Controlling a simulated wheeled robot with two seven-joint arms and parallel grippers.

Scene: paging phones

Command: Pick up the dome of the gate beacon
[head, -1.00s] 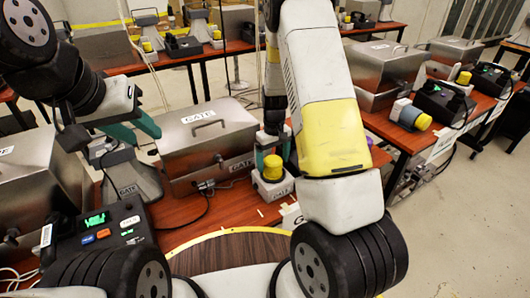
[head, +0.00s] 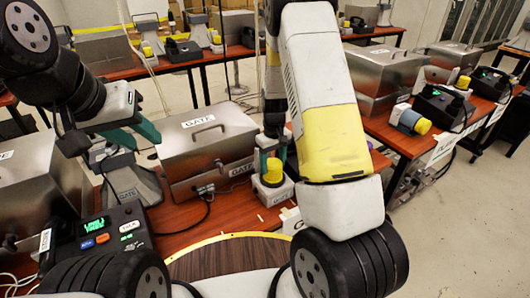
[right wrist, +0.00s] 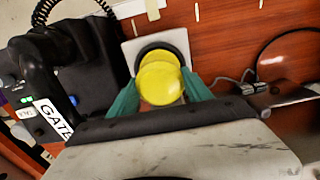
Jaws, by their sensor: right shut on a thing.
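The yellow dome (head: 273,172) of the gate beacon is at the white beacon base (head: 274,193), right of the GATE box in the head view. In the right wrist view the dome (right wrist: 160,83) is between the green fingers of my right gripper (right wrist: 159,88). The gripper is shut on it. A dark ring (right wrist: 142,53) and the pale square base (right wrist: 129,51) show behind the dome. I cannot tell how far the dome stands off the base. My left gripper (head: 134,134) is open and empty, above a grey stand at the left.
A steel GATE box (head: 208,146) stands left of the beacon. A black phone unit with a lit green screen (head: 101,232) is at the front left. My right arm covers much of the middle. Other tables with boxes and yellow-topped beacons stand behind and right.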

